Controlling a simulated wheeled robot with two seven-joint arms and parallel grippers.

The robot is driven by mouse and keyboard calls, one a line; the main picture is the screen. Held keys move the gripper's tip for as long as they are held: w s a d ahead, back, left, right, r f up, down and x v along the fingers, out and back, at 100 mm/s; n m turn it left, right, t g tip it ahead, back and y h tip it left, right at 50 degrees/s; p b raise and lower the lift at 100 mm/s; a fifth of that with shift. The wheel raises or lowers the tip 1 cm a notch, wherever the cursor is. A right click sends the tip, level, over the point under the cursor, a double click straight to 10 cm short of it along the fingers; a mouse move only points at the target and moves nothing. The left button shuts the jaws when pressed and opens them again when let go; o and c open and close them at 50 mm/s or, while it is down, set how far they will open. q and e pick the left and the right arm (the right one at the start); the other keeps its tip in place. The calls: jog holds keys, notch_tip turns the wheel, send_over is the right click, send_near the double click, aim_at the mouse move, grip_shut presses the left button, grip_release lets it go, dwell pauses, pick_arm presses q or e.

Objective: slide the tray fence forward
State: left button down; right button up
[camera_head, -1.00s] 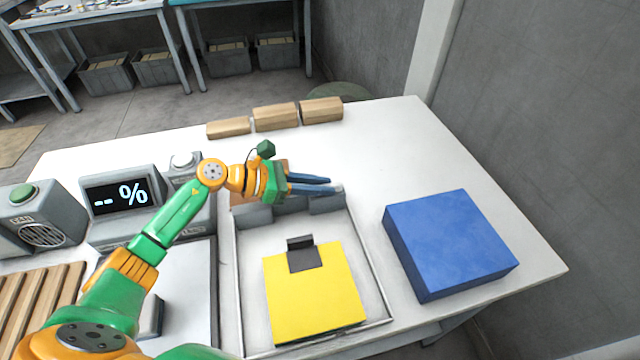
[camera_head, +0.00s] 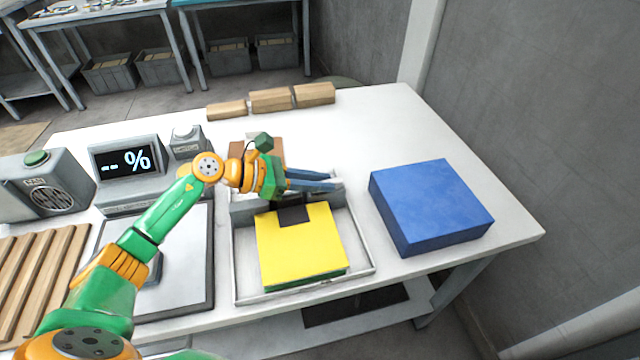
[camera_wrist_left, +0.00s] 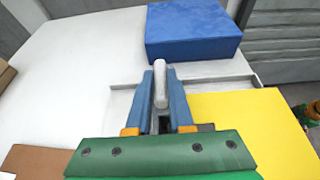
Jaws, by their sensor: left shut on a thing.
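The shallow pale tray (camera_head: 364,262) lies on the white table. Its grey fence (camera_head: 243,212) crosses the back part of the tray, partly hidden by my left gripper. My left gripper (camera_head: 336,184) reaches over the fence from the left, its blue fingers pointing right. In the left wrist view the fingers (camera_wrist_left: 160,88) are shut on a pale upright post (camera_wrist_left: 160,82) that looks like part of the fence. A yellow block (camera_head: 300,248) with a dark tab lies in the tray just in front of the fence. My right gripper is not in view.
A blue block (camera_head: 430,205) stands right of the tray. A percent display (camera_head: 125,162) and a grey speaker box (camera_head: 45,190) stand at left, near a slatted wooden rack (camera_head: 40,275). Wooden blocks (camera_head: 270,100) line the back edge. The table's back right is clear.

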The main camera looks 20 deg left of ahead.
pick_arm(q)
jog(key=shift+w+a, duration=0.1)
jog(key=c, duration=0.8)
grip_release()
jog(key=shift+w, duration=0.1)
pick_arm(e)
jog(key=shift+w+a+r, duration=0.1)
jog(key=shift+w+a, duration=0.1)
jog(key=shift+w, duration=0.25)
pick_arm(q)
jog(key=b+v, duration=0.2)
jog(key=v, duration=0.5)
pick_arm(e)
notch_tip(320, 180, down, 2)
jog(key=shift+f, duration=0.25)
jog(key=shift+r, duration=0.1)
